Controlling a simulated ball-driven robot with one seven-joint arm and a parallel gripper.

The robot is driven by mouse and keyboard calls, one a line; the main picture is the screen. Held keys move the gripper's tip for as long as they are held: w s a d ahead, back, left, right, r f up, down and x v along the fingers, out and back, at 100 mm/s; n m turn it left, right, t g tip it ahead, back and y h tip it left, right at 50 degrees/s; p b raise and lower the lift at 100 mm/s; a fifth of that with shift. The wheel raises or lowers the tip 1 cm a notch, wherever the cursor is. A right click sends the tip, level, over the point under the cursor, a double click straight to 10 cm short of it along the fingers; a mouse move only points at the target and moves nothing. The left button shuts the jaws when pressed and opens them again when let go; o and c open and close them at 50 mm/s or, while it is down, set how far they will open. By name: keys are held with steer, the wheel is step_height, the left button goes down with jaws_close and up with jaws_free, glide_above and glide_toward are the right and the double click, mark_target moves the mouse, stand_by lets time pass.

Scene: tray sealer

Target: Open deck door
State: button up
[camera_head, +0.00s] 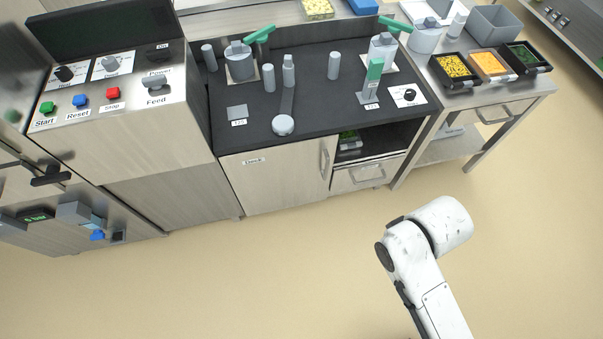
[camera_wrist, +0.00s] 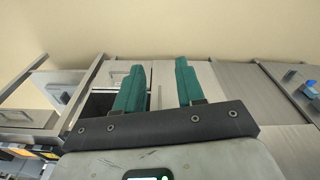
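The deck door (camera_head: 280,184) is a pale wood-grain panel under the dark worktop, with a "Deck" label at its upper left. It looks shut, flush with the cabinet front. Its upright metal handle (camera_head: 325,164) is near its right edge. In the wrist view, the door panel (camera_wrist: 165,82) shows behind and between the fingers; the handle is mostly hidden or too small to make out. My gripper (camera_wrist: 160,64) has two green fingers spread apart with nothing between them. It faces the cabinet front; the distance to the door is unclear. The head view does not show the gripper.
An open dark compartment (camera_head: 378,139) and a drawer (camera_head: 358,176) are right of the door. A side table (camera_head: 470,95) with food trays stands farther right. A control console (camera_head: 120,110) with buttons is at left. The beige floor (camera_head: 270,270) before the cabinet is clear.

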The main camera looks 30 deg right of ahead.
steer(key=w+a+f+n+t+y+b, duration=0.2)
steer(key=w+f+t+b, duration=0.1)
steer(key=w+f+b, duration=0.7)
steer(key=m+t+h+b, duration=0.25)
steer(key=t+b, duration=1.15)
steer(key=b, duration=1.8)
glide_toward(327, 168)
steer(key=f, duration=0.1)
steer(key=shift+h, duration=0.25)
steer(key=w, duration=0.7)
steer(key=w+d, duration=0.1)
steer(key=w, duration=0.2)
steer(key=shift+w, duration=0.35)
jaws_close()
